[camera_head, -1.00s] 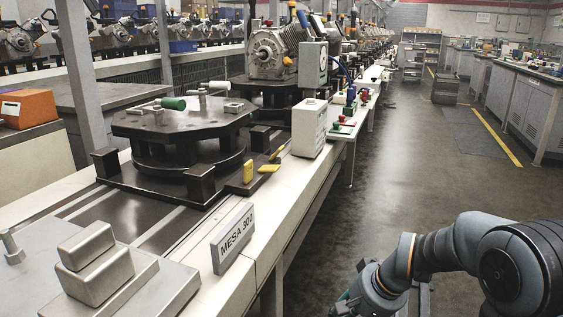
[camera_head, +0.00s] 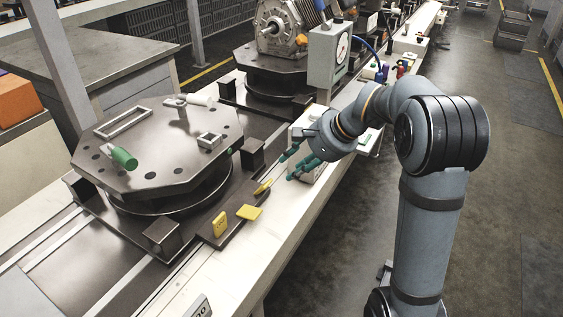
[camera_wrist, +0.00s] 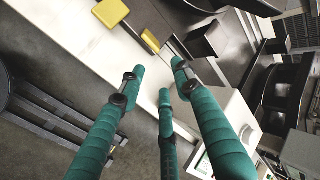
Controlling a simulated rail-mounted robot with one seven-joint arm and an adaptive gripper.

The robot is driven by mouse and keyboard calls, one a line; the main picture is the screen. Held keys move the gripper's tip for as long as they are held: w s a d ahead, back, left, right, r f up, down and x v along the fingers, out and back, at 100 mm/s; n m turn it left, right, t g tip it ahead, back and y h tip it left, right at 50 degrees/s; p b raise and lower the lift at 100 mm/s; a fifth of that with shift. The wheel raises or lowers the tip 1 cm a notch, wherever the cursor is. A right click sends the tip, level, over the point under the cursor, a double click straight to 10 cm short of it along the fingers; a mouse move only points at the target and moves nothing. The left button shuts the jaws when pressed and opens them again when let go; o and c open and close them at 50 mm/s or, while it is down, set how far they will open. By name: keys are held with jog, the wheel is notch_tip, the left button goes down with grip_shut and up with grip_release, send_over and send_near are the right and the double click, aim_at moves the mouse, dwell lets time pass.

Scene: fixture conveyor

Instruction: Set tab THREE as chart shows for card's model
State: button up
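Three yellow tabs are on a dark strip along the conveyor's edge. The nearest tab (camera_head: 220,224) stands upright, the middle tab (camera_head: 250,212) lies flat outward, and the farthest tab (camera_head: 263,187) looks tilted. I cannot read any numbers on them. Two yellow tabs (camera_wrist: 110,12) (camera_wrist: 150,41) show in the wrist view. My gripper (camera_head: 298,165), with teal fingers, is over the white ledge just beyond the farthest tab. Its fingers (camera_wrist: 160,80) are spread and empty, apart from the tabs. The card (camera_head: 199,307) is mostly cut off at the bottom. No chart is readable.
An octagonal dark fixture plate (camera_head: 160,165) carries a green-ended pin (camera_head: 124,157) and metal blocks. Dark posts (camera_head: 163,238) stand around it. A white box (camera_head: 303,125) and a grey gauge box (camera_head: 328,55) stand behind my gripper.

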aim_at(269, 182)
jog(key=a+f, duration=0.2)
jog(key=w+a+f+b, duration=0.1)
jog(key=a+f, duration=0.1)
jog(key=f, duration=0.1)
jog(key=a+f, duration=0.2)
jog(key=f, duration=0.1)
jog(key=shift+w+a+b, duration=0.2)
jog(key=shift+a+b, duration=0.1)
jog(key=shift+b, duration=0.05)
jog(key=shift+c, duration=0.4)
jog(key=c, duration=0.7)
grip_shut()
